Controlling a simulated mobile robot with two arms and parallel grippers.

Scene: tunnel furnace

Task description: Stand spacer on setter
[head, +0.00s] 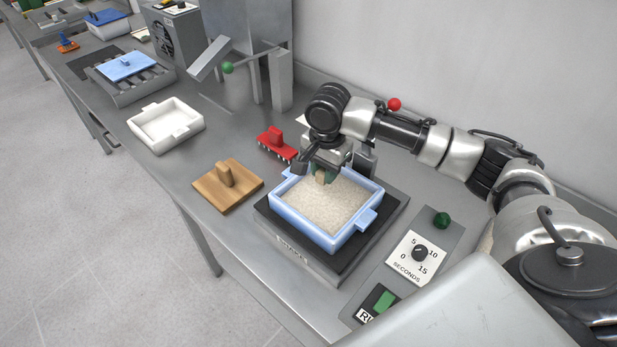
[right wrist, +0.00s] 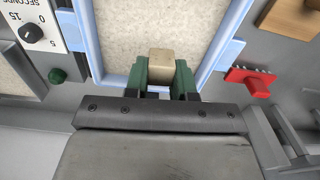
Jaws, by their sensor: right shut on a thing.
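My right gripper (head: 322,171) is over the left back part of a blue-rimmed tray (head: 352,237) filled with pale granules. Its green fingers are shut on a small tan block (right wrist: 161,63), which looks like the spacer. In the head view the block (head: 320,177) is partly hidden by the fingers. I cannot tell whether its lower end touches the granules. Which thing is the setter is not clear; the tray is under the block, and a light blue plate (head: 125,66) lies on rollers at the far left. My left gripper is out of view.
The tray sits on a dark shaker plate (head: 290,245), beside a seconds dial (head: 419,252). A red comb (head: 276,142), a wooden board with a peg (head: 214,192) and a white tray (head: 137,127) stand to the left. Grey metal posts (head: 280,85) rise behind.

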